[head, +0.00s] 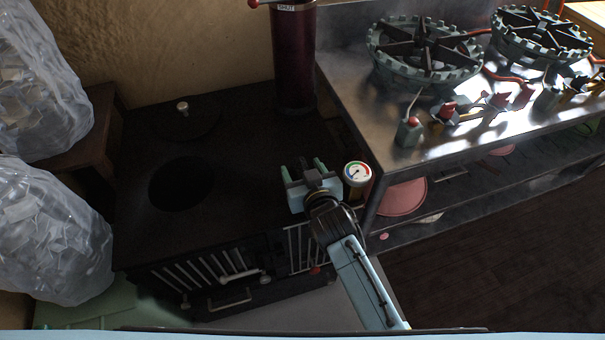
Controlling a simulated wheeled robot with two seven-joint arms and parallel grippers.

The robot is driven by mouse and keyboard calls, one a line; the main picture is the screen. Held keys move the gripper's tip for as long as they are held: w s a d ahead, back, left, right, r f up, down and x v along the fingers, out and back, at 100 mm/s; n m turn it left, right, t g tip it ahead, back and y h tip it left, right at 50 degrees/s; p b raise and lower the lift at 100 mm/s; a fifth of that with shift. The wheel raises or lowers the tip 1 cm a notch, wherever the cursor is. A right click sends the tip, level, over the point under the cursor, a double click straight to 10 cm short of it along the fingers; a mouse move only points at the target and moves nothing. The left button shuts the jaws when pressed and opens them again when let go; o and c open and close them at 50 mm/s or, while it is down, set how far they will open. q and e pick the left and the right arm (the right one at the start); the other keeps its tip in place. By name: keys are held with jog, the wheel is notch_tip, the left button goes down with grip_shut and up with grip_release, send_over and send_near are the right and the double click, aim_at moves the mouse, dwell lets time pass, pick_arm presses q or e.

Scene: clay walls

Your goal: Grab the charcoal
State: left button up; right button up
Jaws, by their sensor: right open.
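I cannot make out any charcoal in the head view. A black stove (240,150) stands in the middle, with a dark round opening (181,184) in its top; what lies inside is too dark to tell. My right gripper (304,167) is open and empty, over the right part of the stove top, with its fingers pointing away from me. It is apart from the round opening, to its right. My left gripper is not in view.
Clear plastic bags (48,230) of pale chunks are at the left. A dark red flue pipe (294,60) rises behind the stove. A gauge (357,174) is close beside my right gripper. A metal table (345,70) with gas burners (425,48) stands right.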

jog(key=shift+w, duration=0.2)
jog(key=shift+c, duration=0.3)
jog(key=c, duration=1)
